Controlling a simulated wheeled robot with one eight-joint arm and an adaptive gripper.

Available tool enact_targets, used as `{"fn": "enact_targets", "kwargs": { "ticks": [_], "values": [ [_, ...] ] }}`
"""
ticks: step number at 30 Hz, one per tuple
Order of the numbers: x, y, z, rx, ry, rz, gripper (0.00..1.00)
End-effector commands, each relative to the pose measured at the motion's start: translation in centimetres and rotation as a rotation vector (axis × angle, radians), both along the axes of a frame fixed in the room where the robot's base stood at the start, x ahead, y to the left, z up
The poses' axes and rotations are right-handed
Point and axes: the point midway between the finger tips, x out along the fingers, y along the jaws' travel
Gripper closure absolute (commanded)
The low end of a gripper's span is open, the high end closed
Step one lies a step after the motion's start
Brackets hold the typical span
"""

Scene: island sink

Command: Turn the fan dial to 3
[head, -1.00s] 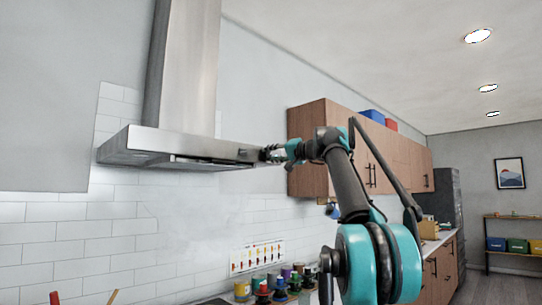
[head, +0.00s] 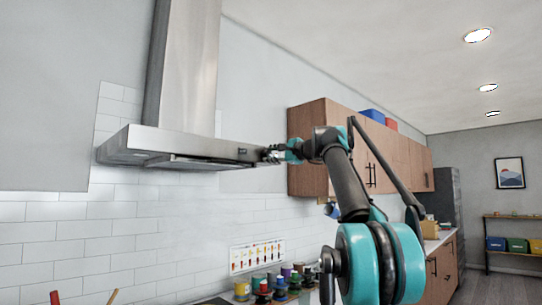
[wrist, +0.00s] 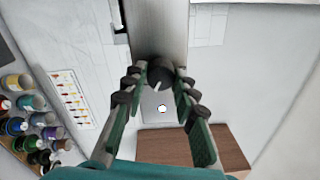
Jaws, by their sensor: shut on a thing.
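The range hood (head: 195,147) is a stainless steel canopy high on the wall, left of my arm in the head view. The fan dial (wrist: 160,74) is a dark round knob with a pale pointer line, on the hood's metal front (wrist: 157,30) in the wrist view. The pointer slants in the wrist view; I cannot read any number by it. My gripper (wrist: 160,76) has its fingertips on either side of the dial, shut on it. In the head view my gripper (head: 268,154) is at the hood's right end and the dial is hidden by the fingers.
Wooden wall cabinets (head: 313,145) stand close to the right of my gripper. Several coloured jars (head: 264,284) stand on the counter below, under a colour chart (head: 257,255). The air in front of the hood is free.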

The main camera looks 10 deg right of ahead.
Motion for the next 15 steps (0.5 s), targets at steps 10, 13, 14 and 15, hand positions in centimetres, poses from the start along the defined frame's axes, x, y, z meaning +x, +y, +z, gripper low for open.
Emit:
{"fn": "enact_targets", "kwargs": {
  "ticks": [10,13,14,15],
  "values": [
    [-0.03,0.00,-0.12,0.174,0.130,-0.001,1.00],
    [-0.04,0.01,-0.14,0.204,0.152,0.000,1.00],
    [-0.04,0.01,-0.14,0.211,0.157,-0.001,1.00],
    [-0.04,0.01,-0.15,0.220,0.163,0.000,1.00]
  ]
}}
